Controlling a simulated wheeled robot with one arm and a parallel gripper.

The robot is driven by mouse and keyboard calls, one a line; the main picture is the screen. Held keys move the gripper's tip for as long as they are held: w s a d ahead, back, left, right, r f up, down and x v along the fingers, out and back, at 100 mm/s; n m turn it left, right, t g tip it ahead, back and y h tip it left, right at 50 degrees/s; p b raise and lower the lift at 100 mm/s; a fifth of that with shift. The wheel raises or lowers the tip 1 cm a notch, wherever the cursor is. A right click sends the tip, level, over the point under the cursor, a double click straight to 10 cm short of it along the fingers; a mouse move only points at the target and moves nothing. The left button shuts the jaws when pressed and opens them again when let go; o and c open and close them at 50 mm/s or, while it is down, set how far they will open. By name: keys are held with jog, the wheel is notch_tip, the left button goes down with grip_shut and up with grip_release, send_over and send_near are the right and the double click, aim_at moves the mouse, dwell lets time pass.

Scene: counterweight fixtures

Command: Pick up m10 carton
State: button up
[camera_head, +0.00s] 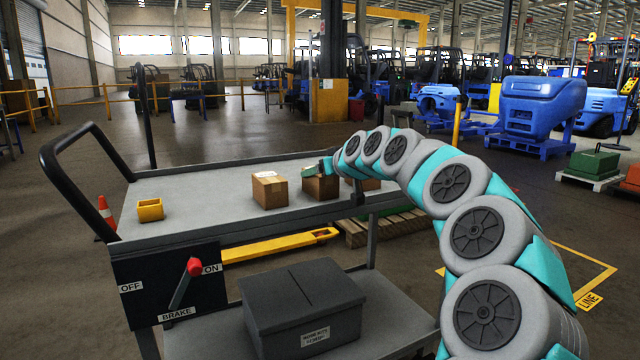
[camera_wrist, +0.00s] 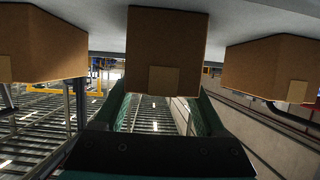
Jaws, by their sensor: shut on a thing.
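Three brown cartons stand in a row on the cart's upper shelf (camera_head: 215,188). In the head view they are a left carton (camera_head: 269,191), a middle carton (camera_head: 319,188) and a right carton (camera_head: 368,184) partly hidden by my arm. My gripper (camera_head: 322,170) is at the middle carton. In the wrist view its two fingers (camera_wrist: 162,98) are on either side of the middle carton (camera_wrist: 165,45), shut on it. The other cartons show at the left (camera_wrist: 40,45) and right (camera_wrist: 275,65), apart from the fingers. No m10 marking is readable. I cannot tell whether the held carton is off the shelf.
A small yellow bin (camera_head: 150,210) sits at the shelf's left. A dark lidded box (camera_head: 302,305) is on the lower shelf. A red-knobbed brake lever (camera_head: 190,275) and black push handle (camera_head: 62,170) are at the cart's near left. A wooden pallet (camera_head: 385,229) lies behind.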

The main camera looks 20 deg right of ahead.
grip_shut()
jog(key=shift+r, duration=0.15)
